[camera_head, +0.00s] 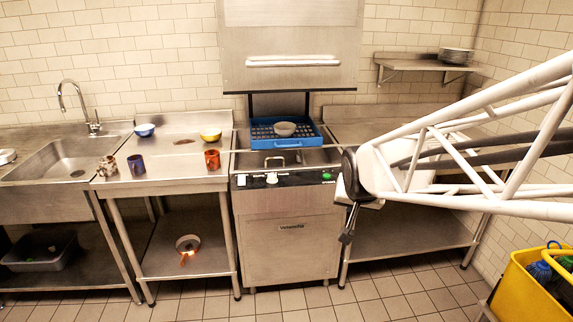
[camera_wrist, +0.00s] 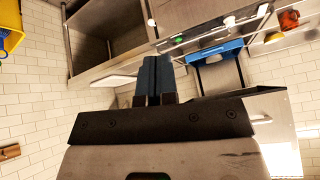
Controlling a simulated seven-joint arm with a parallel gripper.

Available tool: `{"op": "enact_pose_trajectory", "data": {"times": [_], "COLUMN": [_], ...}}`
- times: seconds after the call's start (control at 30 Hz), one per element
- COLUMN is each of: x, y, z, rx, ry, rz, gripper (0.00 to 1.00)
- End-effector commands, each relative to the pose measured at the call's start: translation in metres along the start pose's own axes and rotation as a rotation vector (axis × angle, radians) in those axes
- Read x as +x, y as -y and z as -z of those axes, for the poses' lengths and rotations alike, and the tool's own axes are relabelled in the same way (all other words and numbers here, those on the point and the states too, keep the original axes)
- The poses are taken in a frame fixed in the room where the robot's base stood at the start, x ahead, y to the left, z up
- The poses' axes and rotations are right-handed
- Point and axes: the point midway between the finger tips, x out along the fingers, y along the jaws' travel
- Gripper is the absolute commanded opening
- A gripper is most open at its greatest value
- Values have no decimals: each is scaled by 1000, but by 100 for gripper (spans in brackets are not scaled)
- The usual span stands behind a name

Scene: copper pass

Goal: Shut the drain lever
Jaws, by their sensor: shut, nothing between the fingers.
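The dishwasher (camera_head: 291,230) stands in the middle of the head view. Its dark front strip holds a small white lever-like part (camera_head: 271,178), which may be the drain lever, and a green button (camera_head: 327,176). A metal loop handle (camera_head: 274,160) sits just above the strip; I cannot tell for sure which part is the drain lever or its exact position. My gripper (camera_head: 346,238) is shut and empty, pointing down, right of the dishwasher and apart from the strip. Its closed fingers also show in the wrist view (camera_wrist: 155,75), with the green button (camera_wrist: 178,40) beyond them.
The raised hood (camera_head: 290,45) hangs above a blue rack (camera_head: 263,143) holding a bowl (camera_head: 284,129). Mugs and bowls stand on the left counter (camera_head: 180,160). A right counter with a lower shelf (camera_head: 410,240) is beside my arm. A yellow bin (camera_head: 520,290) stands at lower right.

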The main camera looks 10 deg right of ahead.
Motion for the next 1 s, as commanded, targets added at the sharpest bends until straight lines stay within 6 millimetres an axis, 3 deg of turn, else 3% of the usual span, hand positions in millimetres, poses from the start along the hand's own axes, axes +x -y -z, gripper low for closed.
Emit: {"op": "enact_pose_trajectory", "data": {"times": [0.2,0.5,1.0], "x": [49,116,228], "y": [1,0,-12], "z": [50,108,176], "rx": [95,221,419], "ry": [-120,-278,-509], "rz": [30,100,287], "gripper": [0,0,0]}}
